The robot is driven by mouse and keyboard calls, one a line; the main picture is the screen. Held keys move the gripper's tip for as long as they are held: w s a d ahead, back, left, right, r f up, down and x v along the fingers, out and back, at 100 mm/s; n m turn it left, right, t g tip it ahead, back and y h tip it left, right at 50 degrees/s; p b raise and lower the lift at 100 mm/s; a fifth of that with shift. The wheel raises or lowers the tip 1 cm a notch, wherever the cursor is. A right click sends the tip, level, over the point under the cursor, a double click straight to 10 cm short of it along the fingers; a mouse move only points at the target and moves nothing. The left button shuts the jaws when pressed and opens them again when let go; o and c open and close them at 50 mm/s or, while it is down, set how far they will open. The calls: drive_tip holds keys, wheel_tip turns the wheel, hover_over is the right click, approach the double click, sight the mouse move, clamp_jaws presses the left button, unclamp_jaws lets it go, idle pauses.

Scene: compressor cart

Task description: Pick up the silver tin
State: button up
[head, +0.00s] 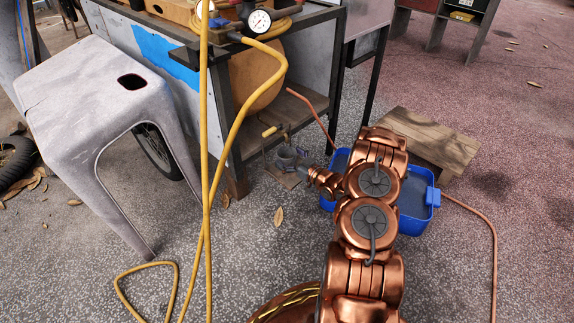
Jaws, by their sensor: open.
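A small grey, rounded thing (287,158), which looks like the silver tin, shows low beside the cart's front leg, just past the end of my copper wrist. My gripper (302,162) is at that wrist end, reaching up and left close to the grey thing. It is open, but its fingers are small and hard to separate from the grey shape. I cannot tell whether they touch it or stand around it. A flat brownish piece (284,176) lies just below.
The metal cart (232,140) with gauge (258,21) and yellow hose (205,190) stands behind. A grey stool (92,85) is left. A blue crate (415,216) and a wooden step (428,138) are right. Red hose (492,255) crosses the ground.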

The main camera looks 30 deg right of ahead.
drive_tip(key=shift+w+a, duration=0.1)
drive_tip(key=shift+w, duration=0.3)
drive_tip(key=shift+c, duration=0.4)
